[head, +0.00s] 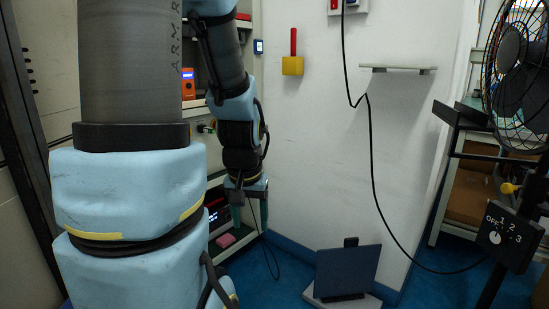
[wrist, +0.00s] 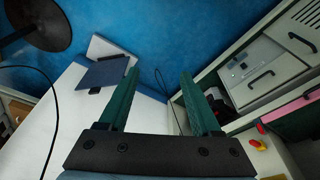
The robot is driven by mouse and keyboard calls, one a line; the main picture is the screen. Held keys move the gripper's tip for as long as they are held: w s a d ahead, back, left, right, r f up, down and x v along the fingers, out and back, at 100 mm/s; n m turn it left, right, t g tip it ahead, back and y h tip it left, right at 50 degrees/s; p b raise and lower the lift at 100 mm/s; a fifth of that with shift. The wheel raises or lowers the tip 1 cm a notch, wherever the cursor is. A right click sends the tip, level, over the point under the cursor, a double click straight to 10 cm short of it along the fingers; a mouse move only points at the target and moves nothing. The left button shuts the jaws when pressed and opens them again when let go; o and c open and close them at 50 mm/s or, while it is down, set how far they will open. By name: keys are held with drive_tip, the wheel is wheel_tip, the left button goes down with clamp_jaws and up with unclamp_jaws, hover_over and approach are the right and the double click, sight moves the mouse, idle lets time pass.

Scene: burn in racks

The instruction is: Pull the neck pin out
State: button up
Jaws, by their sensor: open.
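A small yellow knob (head: 508,188) sticks out to the side of the black stand of the fan (head: 520,70) at the right of the head view. It may be the neck pin, but its shaft is too small to make out. The fan's control box (head: 505,237) with a dial hangs below it. My gripper (head: 250,212) is left of centre, far from the fan, pointing down by the rack. Its green fingers are apart and empty, as the wrist view (wrist: 159,75) also shows. The yellow knob is not seen in the wrist view.
A tilted dark panel (head: 347,270) on a light base stands on the blue floor. A black cable (head: 371,150) hangs from the wall and runs towards the fan. A wall shelf (head: 398,68) juts out. The rack is close to my gripper; a pink block (head: 226,240) lies there.

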drive_tip(key=w+p+v, duration=0.2)
drive_tip(key=p+v, duration=2.1)
drive_tip(key=v, duration=0.1)
drive_tip(key=shift+a+r+n+g+p, duration=0.15)
drive_tip(key=shift+a+n+g+p, duration=0.15)
drive_tip(key=shift+a+g+p, duration=0.1)
